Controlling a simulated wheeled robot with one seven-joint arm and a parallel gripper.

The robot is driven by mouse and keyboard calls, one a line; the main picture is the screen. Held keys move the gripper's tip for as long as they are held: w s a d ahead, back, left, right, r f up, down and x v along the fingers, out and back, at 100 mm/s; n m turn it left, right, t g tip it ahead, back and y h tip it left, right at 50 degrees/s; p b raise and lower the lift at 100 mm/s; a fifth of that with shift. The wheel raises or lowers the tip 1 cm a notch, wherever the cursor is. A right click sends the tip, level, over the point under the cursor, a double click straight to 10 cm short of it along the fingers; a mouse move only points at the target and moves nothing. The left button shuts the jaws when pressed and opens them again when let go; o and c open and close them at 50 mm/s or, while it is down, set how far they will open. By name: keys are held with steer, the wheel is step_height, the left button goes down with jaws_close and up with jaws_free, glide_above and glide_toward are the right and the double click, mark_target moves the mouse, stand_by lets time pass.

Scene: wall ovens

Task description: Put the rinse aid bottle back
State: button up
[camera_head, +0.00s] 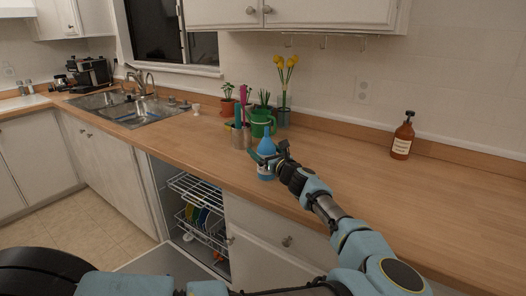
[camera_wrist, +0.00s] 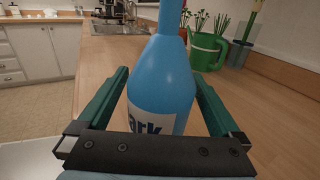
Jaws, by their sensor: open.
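The rinse aid bottle (camera_head: 266,143) is blue with a white label and stands upright on the wooden counter near its front edge. In the wrist view the bottle (camera_wrist: 163,85) fills the middle, and its label shows the letters "ark". My gripper (camera_head: 262,160) is at the bottle. In the wrist view the open gripper (camera_wrist: 160,92) has one green finger on each side of the bottle, with a gap visible at least on the left. Whether the right finger touches it I cannot tell.
An open dishwasher (camera_head: 190,215) with racks of dishes is below the counter. A green watering can (camera_head: 262,122), potted plants (camera_head: 228,102) and a vase of yellow flowers (camera_head: 285,95) stand behind the bottle. A brown bottle (camera_head: 402,138) is at right. The counter between is clear.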

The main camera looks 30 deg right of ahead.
steer(key=s+b, duration=0.1)
steer(key=s, duration=0.4)
steer(key=s+b, duration=0.2)
steer(key=s, duration=0.3)
steer(key=shift+d+f, duration=0.15)
steer(key=shift+d, duration=0.05)
steer(key=shift+s+b, duration=0.35)
steer(key=shift+s, duration=0.4)
steer(key=shift+s, duration=0.1)
